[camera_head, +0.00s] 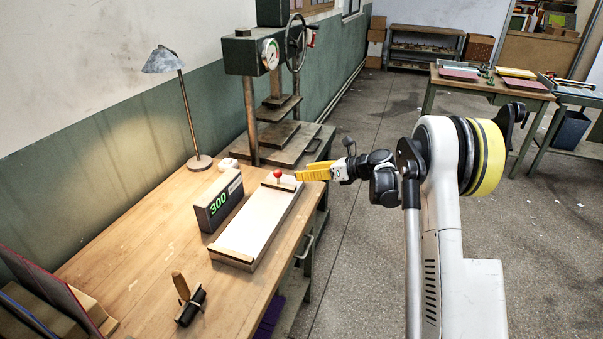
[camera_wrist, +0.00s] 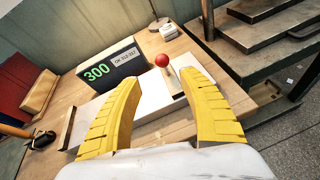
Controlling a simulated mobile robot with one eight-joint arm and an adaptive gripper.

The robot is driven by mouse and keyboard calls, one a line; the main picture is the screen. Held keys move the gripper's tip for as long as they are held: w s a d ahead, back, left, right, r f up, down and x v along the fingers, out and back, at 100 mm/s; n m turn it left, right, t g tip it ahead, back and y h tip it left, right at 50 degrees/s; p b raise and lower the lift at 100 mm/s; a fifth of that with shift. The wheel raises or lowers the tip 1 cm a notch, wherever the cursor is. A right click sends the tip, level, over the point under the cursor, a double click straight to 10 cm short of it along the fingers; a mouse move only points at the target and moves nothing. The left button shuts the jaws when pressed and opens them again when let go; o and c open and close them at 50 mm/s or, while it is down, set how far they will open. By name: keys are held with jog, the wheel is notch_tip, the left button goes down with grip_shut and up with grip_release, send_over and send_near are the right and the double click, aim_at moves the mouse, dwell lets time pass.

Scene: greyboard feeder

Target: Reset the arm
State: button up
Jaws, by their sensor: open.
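My gripper (camera_head: 315,172) has yellow fingers and points left, over the right edge of the wooden bench. In the wrist view my gripper (camera_wrist: 165,105) is open, with a wide empty gap between the fingers. Beyond the gap stands a red ball knob (camera_wrist: 162,60), which also shows in the head view (camera_head: 277,173) close to the left of the fingertips. The knob sits at the far end of a pale flat board (camera_head: 258,222) with dark end strips. My white arm reaches in from the right of the head view.
A display reading 300 (camera_head: 219,201) stands left of the board. A desk lamp (camera_head: 184,105) and a green press with a handwheel (camera_head: 270,90) stand behind. A roller (camera_head: 190,305) lies on the near bench. Open floor (camera_head: 350,260) is to the right.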

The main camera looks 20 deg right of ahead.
jog(key=s+d+r+m+t+h, duration=0.15)
jog(key=r+m+t+h, duration=0.3)
jog(key=r+m, duration=0.85)
jog(key=s+r+m+t+h, duration=0.3)
jog(key=r+m+t, duration=0.3)
jog(key=r, duration=1.2)
jog(key=s+d+f+m+g+h, duration=0.2)
jog(key=s+m+g+h, duration=0.1)
jog(key=s+m, duration=0.5)
jog(key=s+d+f+m+g+h, duration=0.1)
jog(key=s+f+m+g+h, duration=0.2)
jog(key=s+m, duration=0.5)
jog(key=s+a+f+m+g+y, duration=0.1)
jog(key=s+a+f+m+g, duration=0.2)
jog(key=s+f, duration=0.5)
jog(key=s+a+f+m+g+y, duration=0.2)
jog(key=s+a+f+m, duration=0.3)
jog(key=s+f, duration=0.4)
jog(key=s+a+g, duration=0.1)
jog(key=s, duration=0.4)
jog(key=shift+a+g, duration=0.35)
jog(key=shift+a, duration=0.05)
